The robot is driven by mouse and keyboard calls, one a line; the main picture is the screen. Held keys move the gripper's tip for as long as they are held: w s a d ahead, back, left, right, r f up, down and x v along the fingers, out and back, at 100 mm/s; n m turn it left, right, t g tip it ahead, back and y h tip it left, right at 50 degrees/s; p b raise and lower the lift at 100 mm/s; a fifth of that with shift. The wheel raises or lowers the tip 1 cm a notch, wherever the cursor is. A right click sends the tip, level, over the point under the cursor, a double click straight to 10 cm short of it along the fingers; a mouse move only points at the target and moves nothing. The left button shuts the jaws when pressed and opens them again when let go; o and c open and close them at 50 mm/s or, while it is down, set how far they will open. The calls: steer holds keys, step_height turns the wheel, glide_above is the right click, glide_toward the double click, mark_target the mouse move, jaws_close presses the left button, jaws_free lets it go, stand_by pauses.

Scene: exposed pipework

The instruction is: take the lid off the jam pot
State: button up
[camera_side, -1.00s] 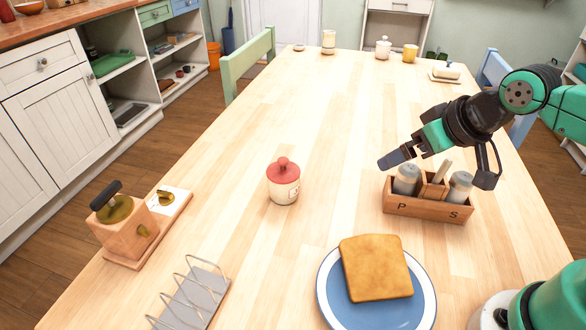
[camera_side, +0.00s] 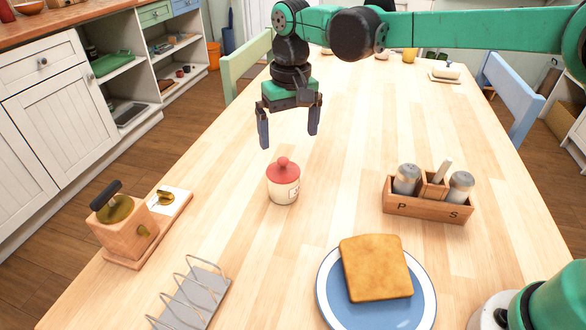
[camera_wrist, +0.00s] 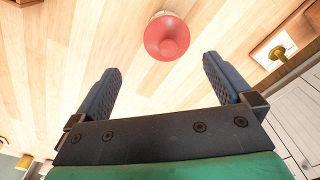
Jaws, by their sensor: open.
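The jam pot (camera_side: 284,192) is a small cream pot with a label, standing upright on the table. Its red lid (camera_side: 283,170) with a round knob is on it. In the wrist view the red lid (camera_wrist: 167,37) shows from above, beyond and between the fingertips. My gripper (camera_side: 289,140) is open and empty, pointing down above the table, higher than the pot and apparently a little behind it. Both fingers (camera_wrist: 158,72) show in the wrist view with nothing between them.
A wooden P and S caddy (camera_side: 424,207) with shakers stands right of the pot. A wire toast rack (camera_side: 196,299) and a wooden block holder (camera_side: 128,235) stand left. The table around the pot is clear.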

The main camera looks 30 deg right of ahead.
mark_target(283, 159)
steer(key=shift+w+a+f, duration=0.3)
steer(key=shift+a+f, duration=0.2)
steer(key=shift+f, duration=2.9)
steer(key=c, duration=1.1)
